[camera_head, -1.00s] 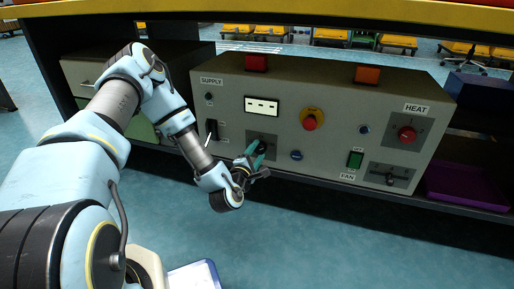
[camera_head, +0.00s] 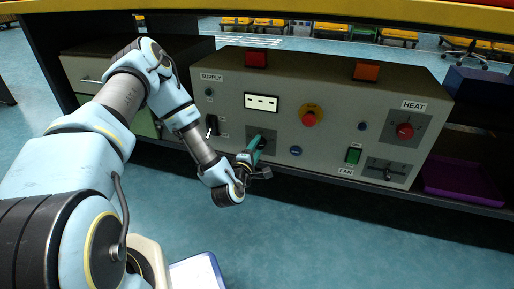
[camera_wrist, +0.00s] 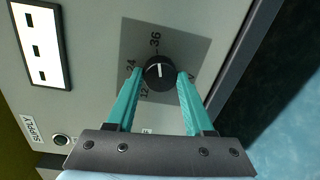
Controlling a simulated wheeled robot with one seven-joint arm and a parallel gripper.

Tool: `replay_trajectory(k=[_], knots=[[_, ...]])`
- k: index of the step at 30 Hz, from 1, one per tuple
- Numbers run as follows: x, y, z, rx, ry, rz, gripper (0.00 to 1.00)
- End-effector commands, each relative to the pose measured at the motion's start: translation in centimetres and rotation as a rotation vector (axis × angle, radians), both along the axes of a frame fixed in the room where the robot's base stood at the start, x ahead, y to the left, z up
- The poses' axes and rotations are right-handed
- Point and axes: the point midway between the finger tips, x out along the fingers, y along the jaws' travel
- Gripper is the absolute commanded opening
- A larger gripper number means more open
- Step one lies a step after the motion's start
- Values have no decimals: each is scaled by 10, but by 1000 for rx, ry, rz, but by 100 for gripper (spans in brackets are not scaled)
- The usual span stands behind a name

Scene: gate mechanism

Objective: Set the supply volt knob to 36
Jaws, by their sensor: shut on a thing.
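The supply volt knob (camera_wrist: 159,73) is round and black with a short white line on its face. It sits on a dark grey square plate (camera_wrist: 188,45) marked 12, 24 and 36. In the wrist view the white line runs roughly toward the 36 mark (camera_wrist: 155,40). My gripper (camera_wrist: 160,74) has its two teal fingers on opposite sides of the knob, shut on it. In the head view my gripper (camera_head: 261,143) is at the plate below the display, and its fingers hide most of the knob.
The grey panel also has a white display (camera_head: 262,103), a black SUPPLY switch (camera_head: 212,125), a red button on yellow (camera_head: 309,116), a green FAN switch (camera_head: 353,155) and a red HEAT knob (camera_head: 404,131). Open floor (camera_head: 330,235) lies in front.

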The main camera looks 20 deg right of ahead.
Motion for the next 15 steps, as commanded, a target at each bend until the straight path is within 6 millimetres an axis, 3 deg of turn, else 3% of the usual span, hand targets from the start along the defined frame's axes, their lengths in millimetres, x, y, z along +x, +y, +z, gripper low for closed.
replay_trajectory(k=[1,8,15], knots=[[0,-1,0,1,0,-2,55],[0,0,0,1,1,-1,81],[0,0,0,0,0,-1,82]])
